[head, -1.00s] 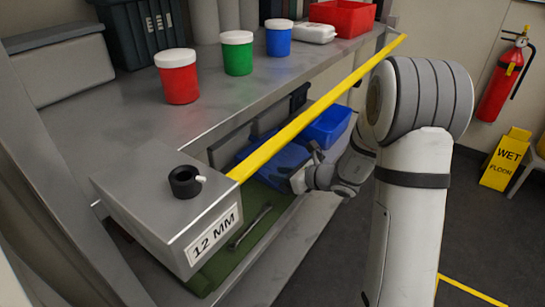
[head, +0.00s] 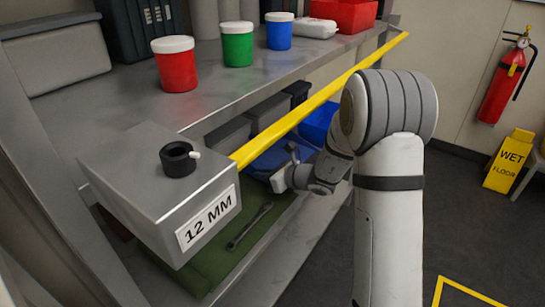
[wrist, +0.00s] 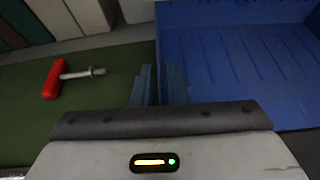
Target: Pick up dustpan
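A blue ribbed pan with raised walls, which looks like the dustpan (wrist: 235,55), fills the upper right of the wrist view. In the head view the dustpan (head: 268,158) is on the lower shelf under the yellow-edged bench, partly hidden by the bench edge and my gripper. My gripper (wrist: 162,72) is at its left edge, with two blue-grey fingers apart and a narrow gap between them. The dustpan's left edge lines up with this gap; I cannot tell if they touch. In the head view my gripper (head: 284,168) is low beside the dustpan.
A wrench (head: 250,228) lies on the mat. A metal box (head: 165,195) marked 12 MM juts out at the left. A bright blue bin (head: 318,125) is farther back.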

